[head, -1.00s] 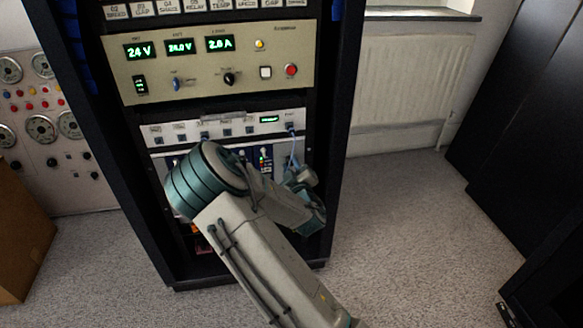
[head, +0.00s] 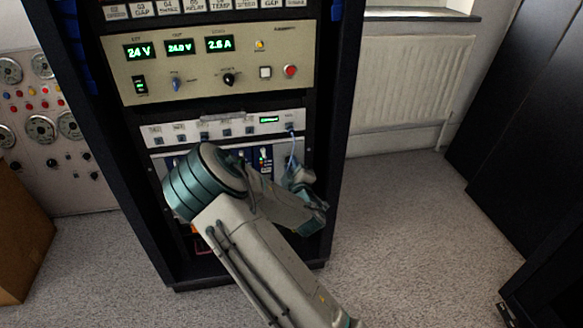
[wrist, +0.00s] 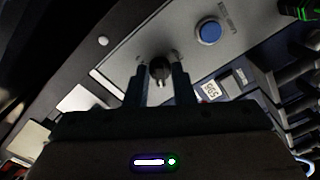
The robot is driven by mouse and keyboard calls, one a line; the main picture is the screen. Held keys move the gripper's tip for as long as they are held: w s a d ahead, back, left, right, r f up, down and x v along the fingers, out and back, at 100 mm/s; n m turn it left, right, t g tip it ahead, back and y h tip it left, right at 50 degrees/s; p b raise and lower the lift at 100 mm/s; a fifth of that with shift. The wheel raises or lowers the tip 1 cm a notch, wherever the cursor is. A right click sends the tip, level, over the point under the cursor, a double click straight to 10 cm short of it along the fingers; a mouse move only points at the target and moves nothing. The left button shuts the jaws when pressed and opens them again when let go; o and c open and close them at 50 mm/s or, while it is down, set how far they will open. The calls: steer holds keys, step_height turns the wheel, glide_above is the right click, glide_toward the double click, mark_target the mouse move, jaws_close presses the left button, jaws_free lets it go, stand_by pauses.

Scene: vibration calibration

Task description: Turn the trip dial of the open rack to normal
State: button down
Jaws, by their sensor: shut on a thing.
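The open rack (head: 335,130) stands in the middle of the head view, with dark side posts. In the wrist view a small dark round knob (wrist: 160,69) sits on a light grey panel (wrist: 190,50). My gripper (wrist: 160,82) is shut on this knob, one finger on each side of it. The knob's label and pointer setting cannot be read. In the head view my arm covers the lower part of the rack, so the knob and fingertips are hidden there.
A beige power panel (head: 205,95) with green readouts is higher in the rack. A thin blue cable (head: 293,148) hangs near my wrist. A cardboard box (head: 22,235) stands at left.

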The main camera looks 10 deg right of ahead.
steer(key=c, duration=1.2)
jaws_free()
steer(key=shift+c, duration=0.2)
steer(key=s+p, duration=0.5)
steer(key=s, duration=0.9)
